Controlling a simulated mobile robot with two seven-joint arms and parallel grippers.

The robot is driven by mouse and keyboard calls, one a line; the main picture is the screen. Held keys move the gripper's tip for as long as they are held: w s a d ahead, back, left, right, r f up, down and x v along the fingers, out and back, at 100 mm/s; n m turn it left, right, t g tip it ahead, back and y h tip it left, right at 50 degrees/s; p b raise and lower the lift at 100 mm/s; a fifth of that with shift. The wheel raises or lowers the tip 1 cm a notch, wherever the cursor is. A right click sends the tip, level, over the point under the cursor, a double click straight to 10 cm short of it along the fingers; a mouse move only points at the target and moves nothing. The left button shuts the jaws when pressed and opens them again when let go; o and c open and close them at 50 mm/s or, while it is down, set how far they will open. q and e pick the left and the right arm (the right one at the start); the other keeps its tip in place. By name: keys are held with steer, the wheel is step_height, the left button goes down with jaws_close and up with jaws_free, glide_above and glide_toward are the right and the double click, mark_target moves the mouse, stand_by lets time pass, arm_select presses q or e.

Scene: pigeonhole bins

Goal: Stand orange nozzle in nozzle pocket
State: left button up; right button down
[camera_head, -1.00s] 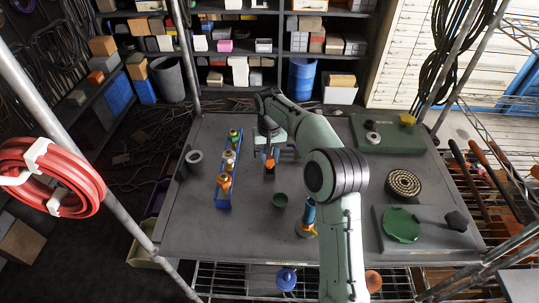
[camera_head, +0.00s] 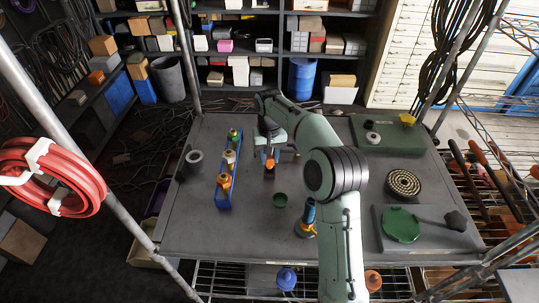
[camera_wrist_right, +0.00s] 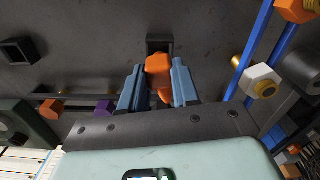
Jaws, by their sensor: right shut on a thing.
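The orange nozzle (camera_wrist_right: 158,68) is between the two blue fingers of my right gripper (camera_wrist_right: 158,88) in the right wrist view. The fingers are shut on it. In the head view the orange nozzle (camera_head: 269,162) shows small below my right gripper (camera_head: 268,152), above the grey table. A black square pocket (camera_wrist_right: 158,40) shows just beyond the nozzle in the wrist view. The nozzle's lower end is hidden, so I cannot tell whether it is inside the pocket or above it. My left gripper is not in view.
A blue rack (camera_head: 223,199) with several nozzles stands left of the gripper. A grey ring (camera_head: 194,157) lies farther left.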

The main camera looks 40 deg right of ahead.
steer(key=shift+f+b, duration=0.3)
steer(key=shift+f, duration=1.3)
steer(key=c, duration=0.8)
jaws_free()
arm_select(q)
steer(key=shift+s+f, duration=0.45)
arm_select(e)
steer(key=shift+o, duration=0.2)
steer(key=shift+w+r+p, duration=0.15)
steer(key=shift+r+p, duration=0.85)
steer(key=shift+r, duration=1.85)
steer(key=shift+s+r, duration=0.25)
steer(key=shift+w+r, duration=0.15)
steer(key=shift+r, duration=0.35)
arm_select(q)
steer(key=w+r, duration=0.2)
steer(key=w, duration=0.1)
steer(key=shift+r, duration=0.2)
arm_select(e)
step_height(320, 180, up, 12)
steer(key=shift+s+r, duration=0.15)
steer(key=shift+s, duration=0.05)
